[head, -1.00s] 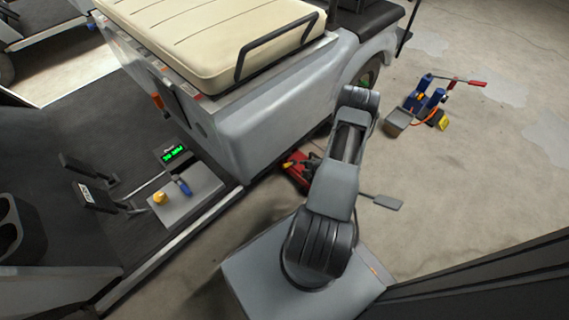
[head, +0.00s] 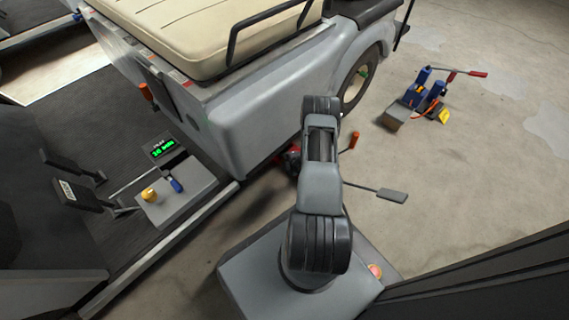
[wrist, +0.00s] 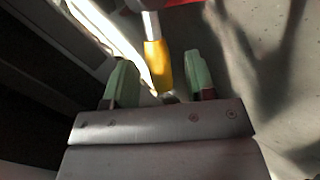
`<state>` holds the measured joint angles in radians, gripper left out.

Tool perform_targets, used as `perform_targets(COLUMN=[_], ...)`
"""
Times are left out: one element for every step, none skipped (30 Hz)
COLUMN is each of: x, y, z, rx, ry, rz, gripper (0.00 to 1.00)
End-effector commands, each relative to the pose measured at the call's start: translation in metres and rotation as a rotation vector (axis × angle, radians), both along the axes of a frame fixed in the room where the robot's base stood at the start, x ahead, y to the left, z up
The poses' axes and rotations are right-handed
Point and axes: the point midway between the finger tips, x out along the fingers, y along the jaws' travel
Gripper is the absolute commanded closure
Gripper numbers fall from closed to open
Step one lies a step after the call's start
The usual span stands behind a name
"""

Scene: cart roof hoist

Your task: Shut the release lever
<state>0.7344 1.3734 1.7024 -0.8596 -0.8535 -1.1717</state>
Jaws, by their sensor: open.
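A lever with a yellow grip on a silver rod (wrist: 157,60), which looks like the release lever, shows in the wrist view. Its grip lies between the two green fingers of my gripper (wrist: 160,74), which stand open with a gap on both sides. Its rod runs up to a red part (wrist: 182,2) at the top edge. In the head view a red jack (head: 292,158) sits low beside the cart, mostly hidden behind my arm. My gripper is hidden there too. I cannot tell the lever's angle.
The grey cart (head: 255,120) stands close to the left of my arm. An orange handle (head: 355,139) and a grey pedal (head: 392,195) stick out right of it. A blue pump unit (head: 420,95) stands on open floor at right. A control box (head: 180,200) is at left.

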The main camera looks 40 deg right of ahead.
Motion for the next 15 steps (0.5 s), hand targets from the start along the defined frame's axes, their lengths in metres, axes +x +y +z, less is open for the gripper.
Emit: perform_targets(x=[0.0018,0.0024,0.003,0.0033,0.0035,0.0036,0.0037,0.0036,0.0037,0.0036,0.0036,0.0036,0.0035,0.0035,0.0035], y=[0.0002,0.0002,0.0003,0.0003,0.0003,0.0004,0.0003,0.0003,0.0003,0.0003,0.0003,0.0003,0.0003,0.0003,0.0002], z=[-0.0024,-0.0027,-0.003,-0.0032,-0.0032,-0.0031,-0.0031,-0.003,-0.0029,-0.0029,-0.0029,-0.0029,-0.0028,-0.0028,-0.0028], rx=[0.0,0.0,0.001,0.001,0.001,0.0,0.0,0.0,0.0,0.0,0.0,0.0,0.0,0.0,0.0], ry=[0.0,0.0,0.0,0.001,0.001,0.001,0.001,0.001,0.001,0.001,0.001,0.001,0.001,0.001,0.001], rz=[0.0,0.0,-0.001,0.0,0.0,-0.001,-0.001,-0.001,-0.001,-0.001,-0.001,-0.001,-0.001,-0.001,-0.001], gripper=[0.49,0.49,0.49,0.49,0.49,0.49,0.49,0.49,0.49,0.49,0.49,0.5,0.53,0.56,0.6])
